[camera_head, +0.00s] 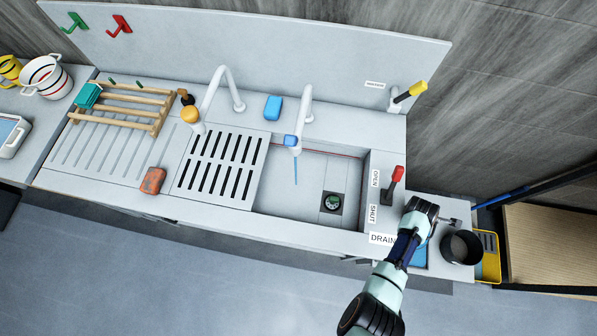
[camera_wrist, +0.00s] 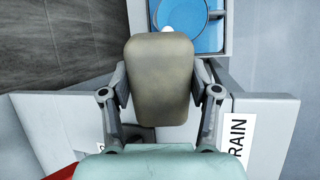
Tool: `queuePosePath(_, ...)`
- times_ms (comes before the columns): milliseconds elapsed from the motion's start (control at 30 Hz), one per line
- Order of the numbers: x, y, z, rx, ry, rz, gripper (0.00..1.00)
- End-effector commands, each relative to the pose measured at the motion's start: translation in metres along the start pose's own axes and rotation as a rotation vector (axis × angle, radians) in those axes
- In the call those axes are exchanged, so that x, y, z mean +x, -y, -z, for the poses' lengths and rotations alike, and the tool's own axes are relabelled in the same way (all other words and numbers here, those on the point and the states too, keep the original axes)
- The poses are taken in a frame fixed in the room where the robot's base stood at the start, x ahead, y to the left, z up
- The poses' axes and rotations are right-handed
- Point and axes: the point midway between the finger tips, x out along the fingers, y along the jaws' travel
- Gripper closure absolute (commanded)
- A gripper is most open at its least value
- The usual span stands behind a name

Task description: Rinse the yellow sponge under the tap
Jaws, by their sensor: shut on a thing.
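My gripper (camera_head: 421,206) is over the counter's right end, right of the basin and near the DRAIN label. In the wrist view, my gripper (camera_wrist: 160,82) is shut on a dull olive-yellow block (camera_wrist: 160,75), seemingly the yellow sponge. In the head view, my gripper hides it. The tap with a blue tip (camera_head: 291,140) arches over the basin (camera_head: 283,187). A thin blue streak (camera_head: 296,170), seemingly water, hangs below it. A yellow-handled lever (camera_head: 412,91) stands beside the WATER label at the back right.
A red drain lever (camera_head: 397,175) stands beside OPEN and SHUT labels. A blue block (camera_head: 274,107) lies behind the basin, a rust-coloured block (camera_head: 152,180) at front left. A dark cup (camera_head: 461,247) stands right of my gripper.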

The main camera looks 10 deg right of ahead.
Motion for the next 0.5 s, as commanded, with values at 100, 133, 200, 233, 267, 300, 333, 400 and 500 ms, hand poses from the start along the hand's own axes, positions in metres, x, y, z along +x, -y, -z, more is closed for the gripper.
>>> queuePosePath(100,-0.009,0.011,-0.001,0.000,-0.001,0.004,0.95)
queuePosePath(133,-0.009,0.013,-0.001,0.000,-0.001,0.003,0.95)
queuePosePath(200,-0.012,0.019,-0.001,0.000,-0.001,0.003,0.95)
queuePosePath(233,-0.013,0.022,0.000,0.000,-0.001,0.003,0.95)
queuePosePath(267,-0.013,0.025,0.000,0.000,-0.001,0.003,0.95)
queuePosePath(300,-0.014,0.028,0.000,0.001,-0.001,0.003,0.95)
queuePosePath(333,-0.015,0.031,0.001,0.000,-0.001,0.002,0.95)
queuePosePath(400,-0.017,0.037,0.001,0.000,-0.001,0.002,0.95)
queuePosePath(500,-0.021,0.047,0.002,0.000,-0.001,0.003,0.95)
